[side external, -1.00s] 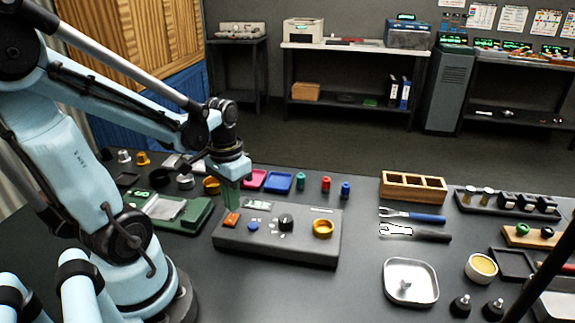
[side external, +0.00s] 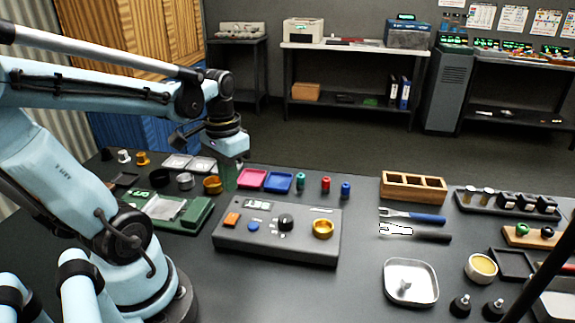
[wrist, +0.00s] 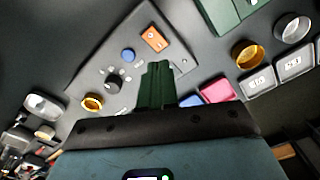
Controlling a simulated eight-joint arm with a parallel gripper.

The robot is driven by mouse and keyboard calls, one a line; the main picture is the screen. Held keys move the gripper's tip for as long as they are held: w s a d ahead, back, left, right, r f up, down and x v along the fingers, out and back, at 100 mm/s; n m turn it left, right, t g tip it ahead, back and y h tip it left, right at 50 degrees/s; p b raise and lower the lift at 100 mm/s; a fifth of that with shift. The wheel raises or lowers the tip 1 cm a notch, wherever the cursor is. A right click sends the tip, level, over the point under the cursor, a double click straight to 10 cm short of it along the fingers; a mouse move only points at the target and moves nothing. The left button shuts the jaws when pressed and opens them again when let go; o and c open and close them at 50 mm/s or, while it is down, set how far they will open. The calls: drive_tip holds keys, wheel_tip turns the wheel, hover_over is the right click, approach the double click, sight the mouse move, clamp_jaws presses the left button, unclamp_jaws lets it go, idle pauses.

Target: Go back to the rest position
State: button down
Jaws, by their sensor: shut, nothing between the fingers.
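My gripper (side external: 229,178) has green fingers and hangs above the back left of the grey control box. In the wrist view the green fingers (wrist: 157,85) are together with nothing between them. The control box (side external: 290,248) has an orange switch (side external: 232,219), a blue button (side external: 253,226), a black knob (side external: 286,221), a gold ring (side external: 323,228) and a small display (side external: 258,205). The fingers appear clear of the box.
Pink (side external: 252,178) and blue (side external: 277,183) trays lie behind the box, with small green, red and blue cylinders (side external: 326,184) beside them. A green device (side external: 178,212) is at left. A wooden tray (side external: 413,187), tools (side external: 415,233) and a metal tray (side external: 411,282) are at right.

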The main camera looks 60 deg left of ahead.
drive_tip(key=w+d+r+m+t, duration=0.2)
drive_tip(key=w+d+t, duration=0.5)
drive_tip(key=d, duration=0.5)
drive_tip(key=shift+w+m, duration=0.15)
drive_tip(key=shift+m, duration=0.35)
drive_tip(key=c, duration=1.8)
unclamp_jaws()
drive_tip(key=shift+a, duration=0.1)
drive_tip(key=shift+c, duration=0.2)
